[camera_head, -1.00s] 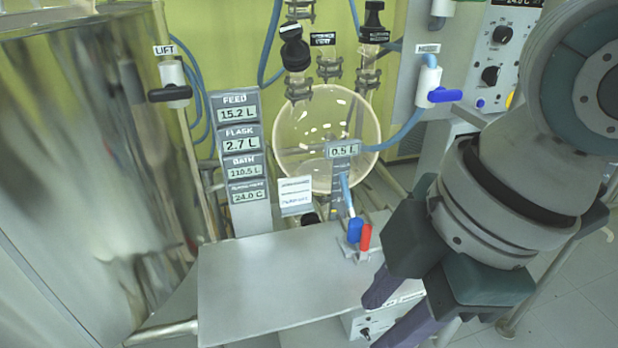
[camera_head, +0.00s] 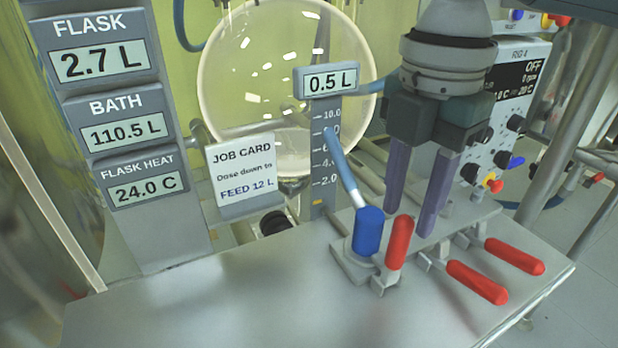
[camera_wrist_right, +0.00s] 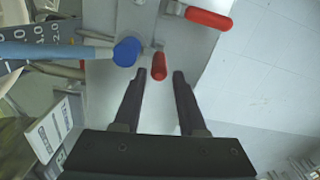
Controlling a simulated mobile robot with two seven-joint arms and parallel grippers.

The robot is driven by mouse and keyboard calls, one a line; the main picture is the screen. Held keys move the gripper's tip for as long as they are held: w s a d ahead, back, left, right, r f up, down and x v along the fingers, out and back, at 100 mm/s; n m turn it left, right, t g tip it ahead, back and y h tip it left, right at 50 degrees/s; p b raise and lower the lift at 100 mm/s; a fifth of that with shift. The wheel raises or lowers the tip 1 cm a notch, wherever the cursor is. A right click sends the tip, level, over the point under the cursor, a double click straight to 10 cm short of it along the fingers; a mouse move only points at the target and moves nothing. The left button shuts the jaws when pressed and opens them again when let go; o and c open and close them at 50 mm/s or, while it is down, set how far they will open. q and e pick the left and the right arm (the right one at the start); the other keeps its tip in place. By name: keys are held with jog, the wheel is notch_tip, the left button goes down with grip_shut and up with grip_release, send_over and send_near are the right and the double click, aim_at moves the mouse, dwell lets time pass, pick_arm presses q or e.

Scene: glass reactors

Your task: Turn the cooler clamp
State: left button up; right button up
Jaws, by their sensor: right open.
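Several red-handled clamps stand on the grey bench, and no label shows which one is the cooler clamp. One red handle (camera_head: 400,242) stands upright beside a blue-capped hose end (camera_head: 368,232). Two more red handles, a near one (camera_head: 477,282) and a far one (camera_head: 514,256), lie flat to the right. My right gripper (camera_head: 411,218) points down, open and empty, close by the upright handle. In the right wrist view the upright handle (camera_wrist_right: 158,66) appears between and just beyond the fingertips (camera_wrist_right: 160,74); contact cannot be told. My left gripper is not in view.
A round glass flask (camera_head: 270,75) stands behind, with a 0.5 L display (camera_head: 330,80) and a scale. A job card (camera_head: 240,172) and a display column (camera_head: 110,110) stand left. A control box (camera_head: 520,85) is right. The bench's front left (camera_head: 230,290) is clear.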

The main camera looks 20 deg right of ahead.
aim_at(399, 244)
notch_tip(399, 244, down, 7)
jog(key=shift+r+b, duration=0.2)
jog(key=shift+b, duration=0.4)
jog(key=shift+c, duration=0.4)
grip_shut()
jog(key=shift+r, duration=0.1)
dwell(0.5)
